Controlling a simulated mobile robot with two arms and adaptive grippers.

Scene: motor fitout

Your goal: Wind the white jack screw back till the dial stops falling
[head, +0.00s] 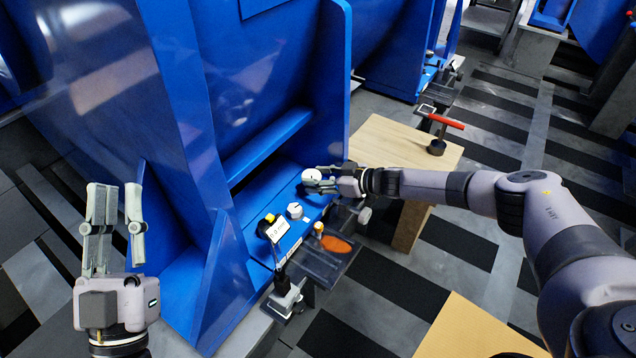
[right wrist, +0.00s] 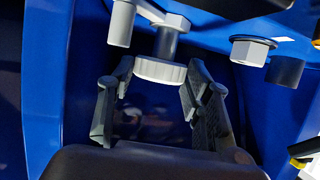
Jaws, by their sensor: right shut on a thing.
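The white jack screw (right wrist: 160,71) shows in the right wrist view as a round ribbed white head on a grey shank under a hex nut. My right gripper (right wrist: 160,88) has a finger on each side of this head and is shut on it. In the head view my right gripper (head: 322,180) reaches in from the right to the far end of the blue motor foot. A round white piece (head: 311,175) shows at its fingertips; I cannot tell there whether it is the dial's face. No dial reading is legible. My left gripper (head: 117,212) is open and empty, pointing up at the left.
The blue motor housing (head: 260,90) rises close behind the foot. A white knob (head: 294,210), a yellow-and-black piece (head: 268,224) and a label stand on the foot. A wooden block (head: 390,145) carries a red-handled tool (head: 445,121). An orange patch lies on a dark plate in front.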

